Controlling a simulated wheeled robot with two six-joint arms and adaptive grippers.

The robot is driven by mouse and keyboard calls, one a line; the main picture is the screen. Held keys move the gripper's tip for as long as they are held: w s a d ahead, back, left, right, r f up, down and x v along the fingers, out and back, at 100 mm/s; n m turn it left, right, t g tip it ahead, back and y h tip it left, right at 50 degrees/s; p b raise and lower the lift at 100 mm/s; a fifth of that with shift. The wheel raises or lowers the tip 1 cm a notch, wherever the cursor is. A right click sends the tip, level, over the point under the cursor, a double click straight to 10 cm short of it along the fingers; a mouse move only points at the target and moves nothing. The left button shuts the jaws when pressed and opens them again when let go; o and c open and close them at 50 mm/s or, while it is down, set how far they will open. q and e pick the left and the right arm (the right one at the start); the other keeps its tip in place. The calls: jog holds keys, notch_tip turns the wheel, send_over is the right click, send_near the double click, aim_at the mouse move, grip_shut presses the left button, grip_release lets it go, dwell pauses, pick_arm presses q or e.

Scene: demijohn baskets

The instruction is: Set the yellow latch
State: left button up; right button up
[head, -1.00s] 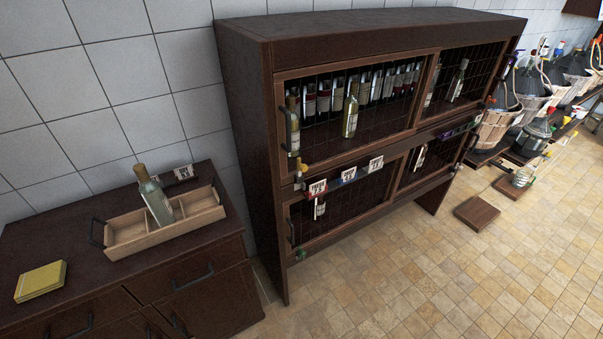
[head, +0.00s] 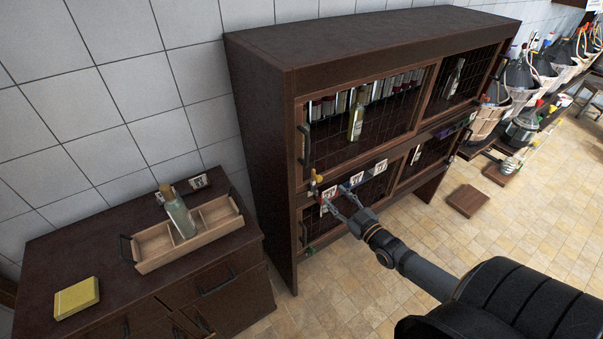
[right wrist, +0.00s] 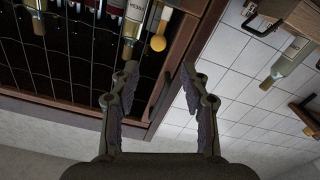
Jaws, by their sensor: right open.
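The yellow latch (head: 316,178) shows as a small yellow knob on the left end of the dark cabinet's middle rail, at the edge of the wire-mesh doors. My right gripper (head: 339,199) is in front of the cabinet, just right of and below the latch in the head view. In the right wrist view its two fingers (right wrist: 160,75) are apart with nothing between them. My left gripper is not in view.
The cabinet (head: 262,130) holds several bottles behind mesh. Price cards (head: 357,180) sit along its middle rail, close to my right gripper. A side cabinet on the left carries a wooden tray (head: 153,262) with a bottle and a yellow block (head: 76,298). A board (head: 467,200) lies on the tiled floor.

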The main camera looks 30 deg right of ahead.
aim_at(320, 180)
jog(key=w+b, duration=0.2)
jog(key=w, duration=0.1)
jog(key=w+b, duration=0.2)
jog(key=w, duration=0.1)
jog(key=w+f+b, duration=0.1)
jog(key=w+b, duration=0.2)
jog(key=shift+w+a, duration=0.25)
jog(key=shift+w, duration=0.05)
jog(key=shift+w+r+b, duration=0.15)
jog(key=shift+w+b, duration=0.05)
jog(key=shift+b, duration=0.2)
jog(key=shift+w+r, duration=0.1)
jog(key=shift+r, duration=0.15)
grip_shut()
